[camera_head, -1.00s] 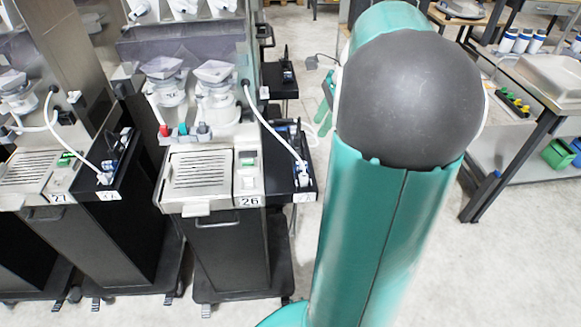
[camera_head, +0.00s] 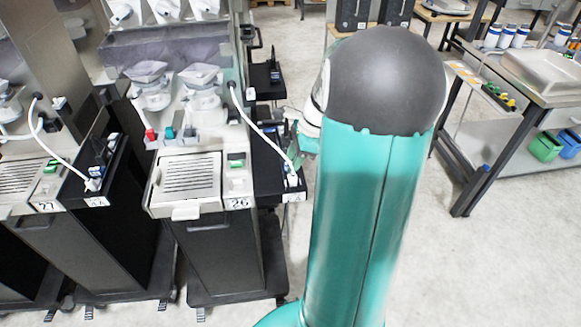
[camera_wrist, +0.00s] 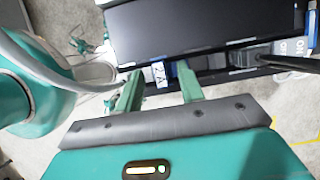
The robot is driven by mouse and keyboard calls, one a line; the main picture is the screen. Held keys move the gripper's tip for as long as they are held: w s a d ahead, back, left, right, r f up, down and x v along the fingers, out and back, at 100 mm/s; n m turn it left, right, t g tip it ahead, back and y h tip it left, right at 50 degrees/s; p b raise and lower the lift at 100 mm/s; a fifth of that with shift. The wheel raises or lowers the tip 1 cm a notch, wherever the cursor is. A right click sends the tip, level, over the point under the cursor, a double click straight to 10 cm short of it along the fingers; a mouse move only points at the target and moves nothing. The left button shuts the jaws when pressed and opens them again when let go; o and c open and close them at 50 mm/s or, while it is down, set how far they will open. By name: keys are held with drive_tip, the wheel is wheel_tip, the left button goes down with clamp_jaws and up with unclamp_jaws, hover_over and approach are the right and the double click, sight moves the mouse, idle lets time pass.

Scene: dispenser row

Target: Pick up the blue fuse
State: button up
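My gripper (camera_wrist: 158,86) is open in the wrist view, its two green fingers apart with nothing clearly between them. Past the fingertips is the edge of a black side shelf (camera_wrist: 195,25) with a white number label (camera_wrist: 156,74). A small bluish patch shows beside the label, but I cannot tell whether it is the blue fuse. In the head view my arm hides most of the gripper, which is near the black side shelf (camera_head: 268,165) of dispenser 26. Small blue and dark parts stand on that shelf, too small to tell apart.
Dispenser 26 (camera_head: 187,180) has a drip grille, a white hose (camera_head: 250,118) and red and teal knobs. Another dispenser stands at the left. The floor between is clear.

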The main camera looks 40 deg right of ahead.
clamp_jaws()
idle(0.4)
drive_tip(key=shift+w+r, duration=0.1)
drive_tip(key=shift+r, duration=0.3)
drive_tip(key=s+a+r, duration=0.2)
drive_tip(key=s+r, duration=0.4)
drive_tip(key=s+a+r, duration=0.3)
drive_tip(key=s+r, duration=0.3)
drive_tip(key=s, duration=0.1)
drive_tip(key=shift+a, duration=0.35)
drive_tip(key=shift+r, duration=1.1)
idle(0.6)
drive_tip(key=shift+r, duration=1.45)
